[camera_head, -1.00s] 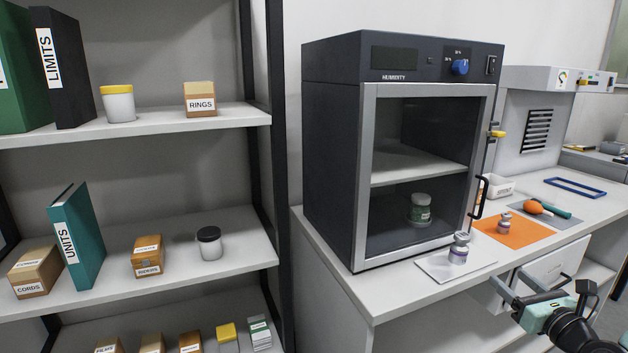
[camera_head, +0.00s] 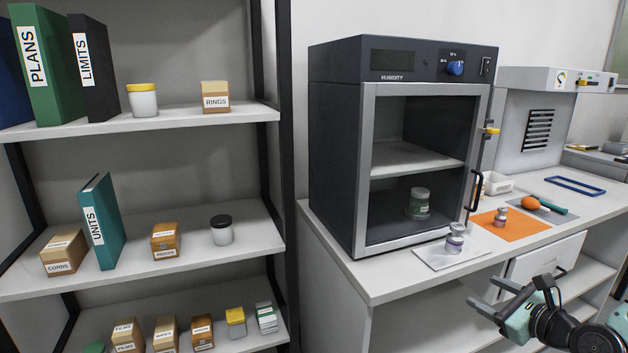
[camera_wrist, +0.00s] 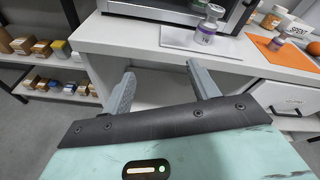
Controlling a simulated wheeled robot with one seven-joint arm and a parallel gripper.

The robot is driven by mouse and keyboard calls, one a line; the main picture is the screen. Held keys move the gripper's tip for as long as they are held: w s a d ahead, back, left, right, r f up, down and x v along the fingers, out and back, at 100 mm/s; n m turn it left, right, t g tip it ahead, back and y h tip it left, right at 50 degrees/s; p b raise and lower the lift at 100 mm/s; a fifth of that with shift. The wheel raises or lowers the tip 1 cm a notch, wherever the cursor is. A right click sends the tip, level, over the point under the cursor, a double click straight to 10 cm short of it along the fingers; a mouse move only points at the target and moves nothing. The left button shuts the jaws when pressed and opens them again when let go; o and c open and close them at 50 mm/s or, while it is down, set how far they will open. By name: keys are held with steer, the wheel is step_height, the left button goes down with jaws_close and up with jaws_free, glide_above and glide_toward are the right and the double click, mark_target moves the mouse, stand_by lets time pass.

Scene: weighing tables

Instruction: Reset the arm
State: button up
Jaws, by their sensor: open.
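My gripper (camera_head: 484,300) is at the lower right of the head view, in front of the bench and below its top. In the wrist view my gripper (camera_wrist: 160,85) has its two grey fingers wide apart with nothing between them.
The bench edge (camera_head: 385,297) and a drawer (camera_head: 540,262) are close to my gripper. An orange mat (camera_head: 522,228) with another vial (camera_head: 500,217) lies to the right. A shelf rack (camera_head: 130,230) with boxes, jars and binders stands at the left. A white bin (camera_head: 497,184) stands behind the orange mat.

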steer(key=s+a+n+g+h, duration=0.1)
steer(key=s+a+n+g, duration=0.35)
steer(key=a+n, duration=0.45)
steer(key=s+a+n+g, duration=0.3)
steer(key=a+n+g, duration=0.3)
steer(key=n, duration=0.4)
steer(key=s+a+r+n+g+h, duration=0.1)
steer(key=s+a+r+n, duration=0.2)
steer(key=s+n, duration=0.2)
steer(key=s+a+r+n+g+h, duration=0.1)
steer(key=s+r+n, duration=0.3)
steer(key=s, duration=0.5)
steer(key=s+a+r+n+g+h, duration=0.1)
steer(key=s+a+r+n+g, duration=0.1)
steer(key=s+n, duration=0.5)
steer(key=a+r, duration=0.1)
steer(key=a, duration=0.1)
steer(key=shift+a+r, duration=0.25)
steer(key=shift+a, duration=0.05)
steer(key=shift+s, duration=0.1)
